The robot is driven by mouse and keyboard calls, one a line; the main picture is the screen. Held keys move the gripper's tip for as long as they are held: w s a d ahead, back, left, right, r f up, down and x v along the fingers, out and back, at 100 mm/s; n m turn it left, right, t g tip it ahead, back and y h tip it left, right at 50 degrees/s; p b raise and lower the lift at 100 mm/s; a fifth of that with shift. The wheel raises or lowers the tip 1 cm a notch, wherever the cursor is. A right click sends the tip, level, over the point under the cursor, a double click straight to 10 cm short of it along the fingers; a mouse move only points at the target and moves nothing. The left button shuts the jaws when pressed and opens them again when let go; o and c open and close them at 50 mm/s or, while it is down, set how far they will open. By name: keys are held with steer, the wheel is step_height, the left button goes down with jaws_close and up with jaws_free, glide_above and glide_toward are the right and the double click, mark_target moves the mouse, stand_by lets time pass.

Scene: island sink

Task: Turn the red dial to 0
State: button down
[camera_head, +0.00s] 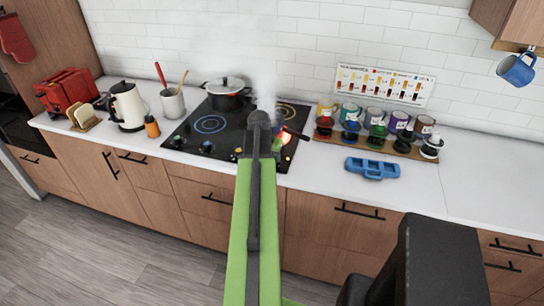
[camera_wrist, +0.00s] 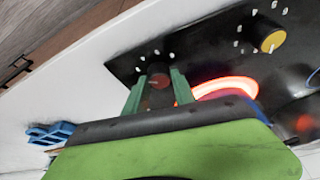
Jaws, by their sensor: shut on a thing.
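The red dial (camera_wrist: 159,82) is a round dark red knob on the black stovetop (camera_wrist: 205,62), near the stove's corner in the wrist view. White tick marks stand around it; which one it points at is too small to tell. My gripper (camera_wrist: 158,75) has its two green fingers on either side of the dial and is shut on it.
A yellow dial (camera_wrist: 272,42) sits farther along the stove edge. A black pot (camera_head: 228,95) stands at the back, with steam nearby. The counter at far right is clear.

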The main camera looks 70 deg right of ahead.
steer(key=n+t, duration=0.1)
steer(key=n, duration=0.3)
steer(key=shift+s+n+t, duration=0.15)
steer(key=shift+n+t, duration=0.15)
steer(key=shift+t, duration=0.1)
steer(key=n+t+y, duration=0.1)
steer(key=n, duration=0.2)
steer(key=shift+s+n, duration=0.1)
steer(key=shift+n, duration=0.2)
steer(key=n+t, duration=0.1)
steer(key=n, duration=0.2)
steer(key=shift+d+n+y, duration=0.15)
steer(key=shift+n+y, duration=0.15)
steer(key=shift+y, duration=0.1)
steer(key=n+t+y, duration=0.1)
steer(key=n, duration=0.2)
steer(key=shift+s+d+n, duration=0.1)
steer(key=shift+n, duration=0.2)
steer(key=n+y, duration=0.2)
steer(key=n, duration=0.2)
steer(key=shift+d+n, duration=0.15)
steer(key=shift+n, duration=0.15)
steer(key=shift+n+y, duration=0.8)
steer(key=shift+n, duration=1.5)
steer(key=c, duration=1)
jaws_free()
steer(key=shift+c, duration=0.2)
